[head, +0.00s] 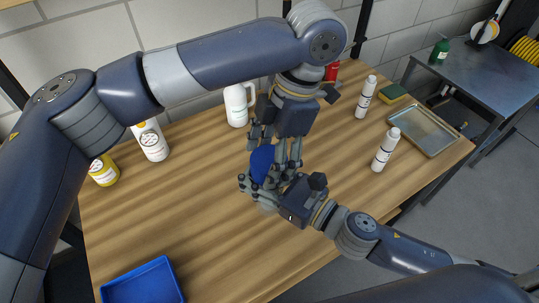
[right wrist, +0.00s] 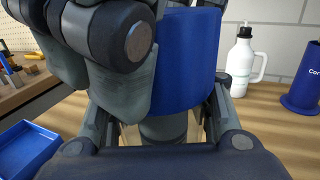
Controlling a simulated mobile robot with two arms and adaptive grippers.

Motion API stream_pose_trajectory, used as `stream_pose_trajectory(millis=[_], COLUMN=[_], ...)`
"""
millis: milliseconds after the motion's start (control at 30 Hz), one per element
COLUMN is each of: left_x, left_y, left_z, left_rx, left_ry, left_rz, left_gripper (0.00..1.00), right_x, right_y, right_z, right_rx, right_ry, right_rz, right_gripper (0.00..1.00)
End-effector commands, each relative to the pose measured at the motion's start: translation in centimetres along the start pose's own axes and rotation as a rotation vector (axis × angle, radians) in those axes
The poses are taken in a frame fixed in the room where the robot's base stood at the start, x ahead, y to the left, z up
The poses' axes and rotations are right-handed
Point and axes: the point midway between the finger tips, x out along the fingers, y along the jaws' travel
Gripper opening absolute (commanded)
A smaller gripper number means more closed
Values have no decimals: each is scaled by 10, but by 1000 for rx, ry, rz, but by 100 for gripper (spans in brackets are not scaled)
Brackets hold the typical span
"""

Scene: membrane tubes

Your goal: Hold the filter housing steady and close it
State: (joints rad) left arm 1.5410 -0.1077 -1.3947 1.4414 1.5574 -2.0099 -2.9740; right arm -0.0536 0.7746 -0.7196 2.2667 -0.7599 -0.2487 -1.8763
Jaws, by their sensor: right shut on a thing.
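The filter housing shows as a blue part (head: 262,162) near the middle of the bench, with a paler part below it. The right wrist view shows the blue part (right wrist: 188,62) up close, above a dark grey lower piece. My right gripper (head: 258,186) comes in from the right and is shut around the housing low down. My left gripper (head: 276,148) hangs from above, its fingers around or beside the blue part. It also fills the upper left of the right wrist view (right wrist: 110,60). The fingers hide much of the housing, so I cannot tell whether the left gripper grips it.
A white bottle with a handle (head: 237,105) stands behind the grippers. White bottles (head: 366,97) (head: 386,148) and a metal tray (head: 423,130) are at the right. A white bottle (head: 150,140) and a yellow container (head: 103,171) stand left. A blue bin (head: 143,284) is front left. Front-middle wood is clear.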

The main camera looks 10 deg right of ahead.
Motion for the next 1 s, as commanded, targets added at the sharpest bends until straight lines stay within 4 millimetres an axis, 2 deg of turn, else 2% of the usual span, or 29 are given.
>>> stream_pose_trajectory(millis=[333, 700, 1000], left_x=[-2, -41, -43], left_y=[-1, -2, -2], left_z=[0, -11, -12], left_rx=[3, 3, 4], left_ry=[0, 1, 1], left_rz=[-3, -3, -5], left_gripper=[74, 74, 73], right_x=[1, 1, 1], right_y=[-2, -3, -3], right_z=[2, 2, 2], right_rx=[-1, -1, -1], right_ry=[-3, -3, -3], right_rz=[-5, -7, -7], right_gripper=[0, 0, 0])
